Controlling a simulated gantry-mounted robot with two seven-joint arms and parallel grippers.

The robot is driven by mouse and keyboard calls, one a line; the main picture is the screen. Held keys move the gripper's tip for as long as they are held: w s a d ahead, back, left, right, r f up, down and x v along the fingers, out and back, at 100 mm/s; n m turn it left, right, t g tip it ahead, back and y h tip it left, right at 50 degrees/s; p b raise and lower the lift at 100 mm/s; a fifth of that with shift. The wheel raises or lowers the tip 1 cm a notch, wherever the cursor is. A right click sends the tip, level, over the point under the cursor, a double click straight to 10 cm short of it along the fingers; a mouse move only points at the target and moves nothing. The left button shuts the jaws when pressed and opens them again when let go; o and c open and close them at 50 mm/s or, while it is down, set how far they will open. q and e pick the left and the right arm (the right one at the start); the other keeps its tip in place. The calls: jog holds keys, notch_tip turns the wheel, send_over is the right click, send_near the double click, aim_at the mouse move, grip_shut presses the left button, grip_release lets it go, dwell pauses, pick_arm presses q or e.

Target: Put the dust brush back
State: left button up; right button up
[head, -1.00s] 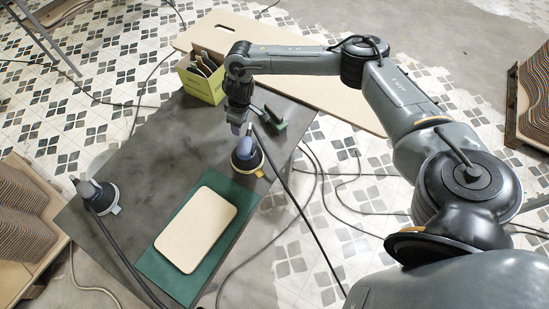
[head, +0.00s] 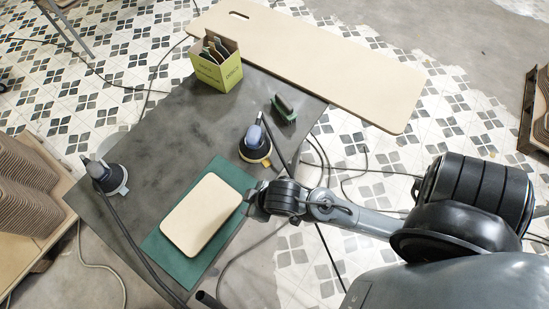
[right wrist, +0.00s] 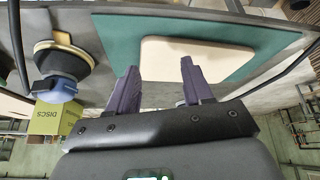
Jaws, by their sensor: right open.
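A small dark and green brush-like item (head: 285,108), which looks like the dust brush, rests on the grey table near its far right edge, apart from my gripper. My right gripper (head: 247,198) is low at the table's right side, beside the tan board (head: 203,213) on the green mat (head: 162,252). In the right wrist view its two purple fingers (right wrist: 160,78) are spread apart with nothing between them. The board (right wrist: 195,58) and mat (right wrist: 118,42) lie beyond the fingertips there. My left gripper is not in view.
A blue-topped sander (head: 255,145) stands between brush and mat. Another sander (head: 106,177) is at the left edge with a hose. A yellow-green box (head: 217,68) of discs stands at the back. A long board (head: 320,60) lies behind the table. The middle is clear.

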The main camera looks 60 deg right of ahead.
jog(key=s+d+m+g, duration=0.1)
jog(key=s+d+g, duration=0.1)
jog(key=s+d, duration=0.2)
jog(key=shift+s+d+f+h, duration=0.25)
jog(key=shift+s+d+h, duration=0.15)
jog(key=shift+s, duration=0.8)
